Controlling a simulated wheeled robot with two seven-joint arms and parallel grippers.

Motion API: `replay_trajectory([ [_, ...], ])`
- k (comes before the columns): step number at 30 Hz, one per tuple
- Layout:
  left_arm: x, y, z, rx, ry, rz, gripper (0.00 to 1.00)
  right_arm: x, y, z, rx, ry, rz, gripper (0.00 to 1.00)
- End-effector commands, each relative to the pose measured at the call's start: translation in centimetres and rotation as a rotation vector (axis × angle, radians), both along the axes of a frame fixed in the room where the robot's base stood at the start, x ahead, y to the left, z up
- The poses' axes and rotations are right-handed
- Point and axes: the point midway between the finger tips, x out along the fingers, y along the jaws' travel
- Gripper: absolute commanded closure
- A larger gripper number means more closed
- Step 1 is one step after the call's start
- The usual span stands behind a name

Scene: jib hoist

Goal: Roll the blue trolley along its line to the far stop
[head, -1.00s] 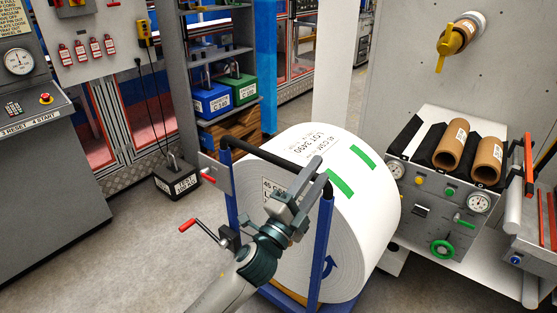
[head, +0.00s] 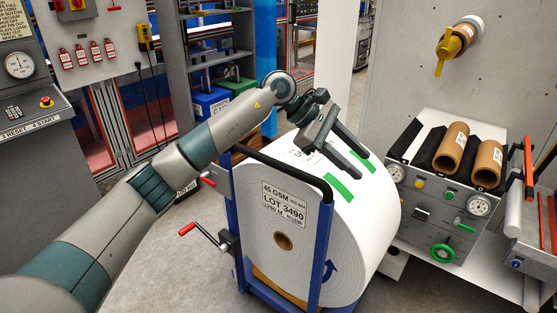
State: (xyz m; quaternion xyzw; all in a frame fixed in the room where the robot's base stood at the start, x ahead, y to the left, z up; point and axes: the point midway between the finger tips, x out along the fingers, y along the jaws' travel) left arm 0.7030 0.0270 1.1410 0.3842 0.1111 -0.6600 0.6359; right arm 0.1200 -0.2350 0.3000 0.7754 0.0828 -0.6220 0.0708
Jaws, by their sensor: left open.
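The blue trolley (head: 322,247) stands on the floor in the middle of the head view, with a black handle bar (head: 285,168) across its top. It carries a large white paper roll (head: 357,225) labelled LOT 3490, with green tape strips on its rim. My left arm crosses from the lower left, and its gripper (head: 366,167) is open and empty. In the picture, the gripper lies over the top of the roll, beyond the handle bar and off it. Part of the bar and the roll's top are hidden behind the arm and gripper. My right gripper does not show.
A grey machine panel with gauges (head: 440,207) and brown cores (head: 450,148) stands close right of the roll. A red-handled crank (head: 205,236) sticks out left of the trolley. A shelf with blue and green boxes (head: 212,103) is behind.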

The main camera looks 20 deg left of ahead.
Motion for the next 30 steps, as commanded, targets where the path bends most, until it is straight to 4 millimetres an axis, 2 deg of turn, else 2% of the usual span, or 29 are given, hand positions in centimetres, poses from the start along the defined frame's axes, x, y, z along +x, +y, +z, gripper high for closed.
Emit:
replay_trajectory([
  [1, 1.2, 2.5, 0.8, 0.11, -0.038, 0.0, 0.6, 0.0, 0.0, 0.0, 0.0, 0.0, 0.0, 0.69],
  [3, 2.4, 6.2, 1.6, 0.265, -0.071, 0.001, 0.6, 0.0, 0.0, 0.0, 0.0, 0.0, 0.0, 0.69],
  [6, 3.6, 11.6, 3.4, 0.464, -0.094, 0.012, 0.6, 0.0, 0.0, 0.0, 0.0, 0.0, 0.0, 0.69],
  [9, 4.0, 16.2, 5.4, 0.619, -0.091, 0.031, 0.6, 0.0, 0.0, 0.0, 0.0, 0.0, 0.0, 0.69],
  [12, 3.9, 19.5, 7.1, 0.721, -0.078, 0.046, 0.6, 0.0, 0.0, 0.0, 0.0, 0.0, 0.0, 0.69],
  [15, 3.7, 21.2, 8.1, 0.774, -0.068, 0.055, 0.6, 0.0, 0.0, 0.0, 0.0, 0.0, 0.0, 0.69],
  [17, 3.7, 21.6, 8.3, 0.789, -0.063, 0.057, 0.6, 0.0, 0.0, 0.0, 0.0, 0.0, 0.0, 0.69],
  [30, 3.7, 21.7, 8.1, 0.791, -0.062, 0.057, 0.6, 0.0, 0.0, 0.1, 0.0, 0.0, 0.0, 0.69],
])
